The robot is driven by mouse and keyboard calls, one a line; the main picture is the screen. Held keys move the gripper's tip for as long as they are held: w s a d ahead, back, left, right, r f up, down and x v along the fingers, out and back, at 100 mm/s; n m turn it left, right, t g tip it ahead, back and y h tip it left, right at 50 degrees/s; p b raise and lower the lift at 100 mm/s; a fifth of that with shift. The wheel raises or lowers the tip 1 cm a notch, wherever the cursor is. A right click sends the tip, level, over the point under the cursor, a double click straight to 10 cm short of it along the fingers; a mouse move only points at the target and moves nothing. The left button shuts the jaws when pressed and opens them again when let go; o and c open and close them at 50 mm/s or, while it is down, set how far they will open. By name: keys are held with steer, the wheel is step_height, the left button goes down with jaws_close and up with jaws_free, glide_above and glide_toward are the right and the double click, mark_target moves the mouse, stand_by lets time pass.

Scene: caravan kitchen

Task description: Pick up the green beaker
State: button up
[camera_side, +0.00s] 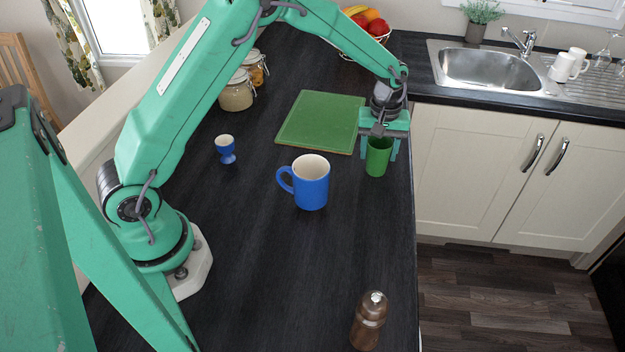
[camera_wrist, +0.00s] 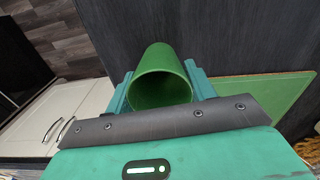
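The green beaker (camera_side: 377,160) is upright near the right edge of the dark worktop. My gripper (camera_side: 379,152) points down over it, one finger on each side of the beaker. In the wrist view the beaker (camera_wrist: 161,80) shows its open rim between the two fingers of my gripper (camera_wrist: 162,84). The fingers are very close to its walls; whether they press on it I cannot tell. I also cannot tell whether its base touches the worktop.
A blue mug (camera_side: 311,186) stands left of and nearer than the beaker, and a blue egg cup (camera_side: 226,150) farther left. A green board (camera_side: 318,122) lies behind, also in the wrist view (camera_wrist: 262,98). A pepper mill (camera_side: 369,322) stands in front. The worktop's right edge is close.

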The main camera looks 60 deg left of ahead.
steer(key=shift+c, duration=0.5)
steer(key=shift+r, duration=0.15)
steer(key=shift+r, duration=0.6)
steer(key=s+d+r, duration=0.6)
steer(key=d+r, duration=0.3)
steer(key=shift+s+d+r, duration=0.3)
steer(key=shift+d, duration=0.05)
